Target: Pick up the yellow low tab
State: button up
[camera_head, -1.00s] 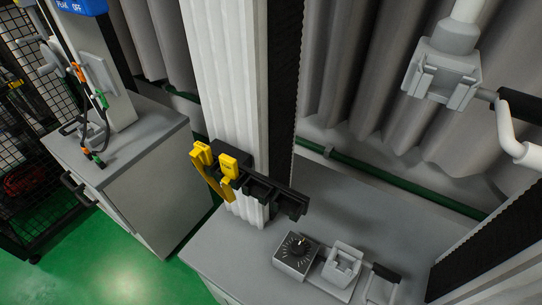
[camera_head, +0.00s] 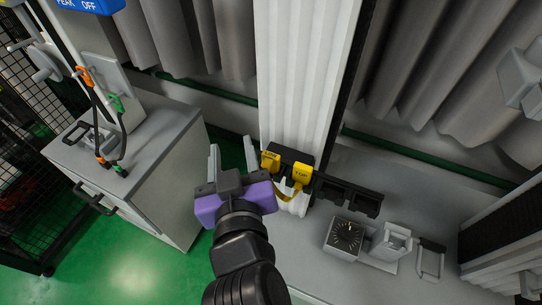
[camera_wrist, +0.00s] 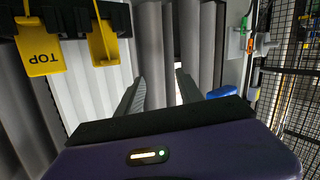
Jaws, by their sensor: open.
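Two yellow tabs hang on a black slotted holder (camera_head: 345,194) on the white ribbed column. The left one in the head view, the low tab (camera_head: 270,161), has markings too small to read surely; the other, marked TOP (camera_head: 302,174), is right of it. In the wrist view the low tab (camera_wrist: 103,44) hangs at the upper left, beside the upside-down TOP tab (camera_wrist: 40,52). My gripper (camera_head: 232,158) is open and empty, left of the low tab and apart from it. Its fingers (camera_wrist: 161,85) point toward the grey curtain in the wrist view.
The white ribbed column (camera_head: 290,80) rises behind the holder. A dial box (camera_head: 345,236) and a grey bracket (camera_head: 391,243) stand on the bench at right. A grey cabinet (camera_head: 165,150) with cables stands at left. Green floor is open between.

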aim_at(270, 156)
jog(key=d+m+g+h, duration=0.1)
jog(key=m+h, duration=0.1)
jog(key=m, duration=0.1)
jog(key=s+d+m+g+h, duration=0.1)
jog(key=d+m+g+h, duration=0.1)
jog(key=h, duration=0.1)
jog(key=s+d+m+g+h+p, duration=0.1)
jog(key=d+m+h, duration=0.1)
jog(key=m, duration=0.1)
jog(key=shift+f+m+g+h, duration=0.25)
jog(key=shift+m+g+h, duration=0.05)
jog(key=shift+g, duration=0.1)
jog(key=p+x, duration=0.1)
jog(key=x, duration=0.4)
jog(key=shift+w+d+f, duration=0.1)
jog(key=shift+w, duration=0.25)
grip_shut()
